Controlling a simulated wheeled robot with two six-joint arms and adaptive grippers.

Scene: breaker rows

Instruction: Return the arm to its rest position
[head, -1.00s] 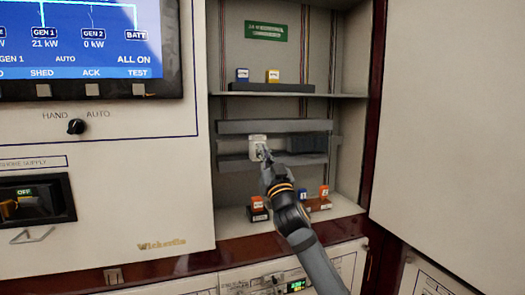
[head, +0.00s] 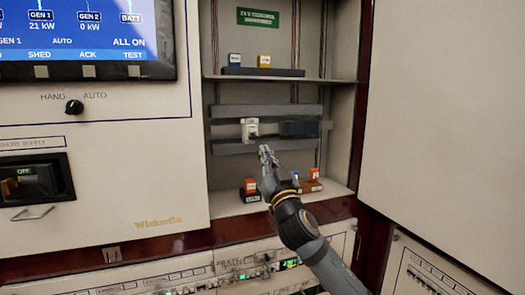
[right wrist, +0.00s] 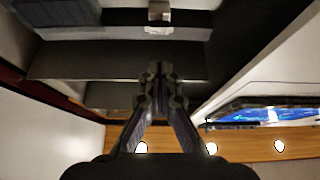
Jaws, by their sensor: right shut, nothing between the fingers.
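My right gripper (head: 266,152) is in front of the open cabinet, just below and to the right of a white breaker (head: 250,129) on the middle rail. It is shut and empty, and apart from the breaker. In the right wrist view its fingers (right wrist: 158,75) meet in the middle, with a pale block at the top edge beyond them. My right arm (head: 300,225) comes up from the lower right. My left gripper is in neither view.
Orange blocks (head: 250,185) stand on the cabinet floor, partly behind my arm. A large pale door panel (head: 440,120) is at right. A screen (head: 85,35) and a rotary switch (head: 74,107) are at left.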

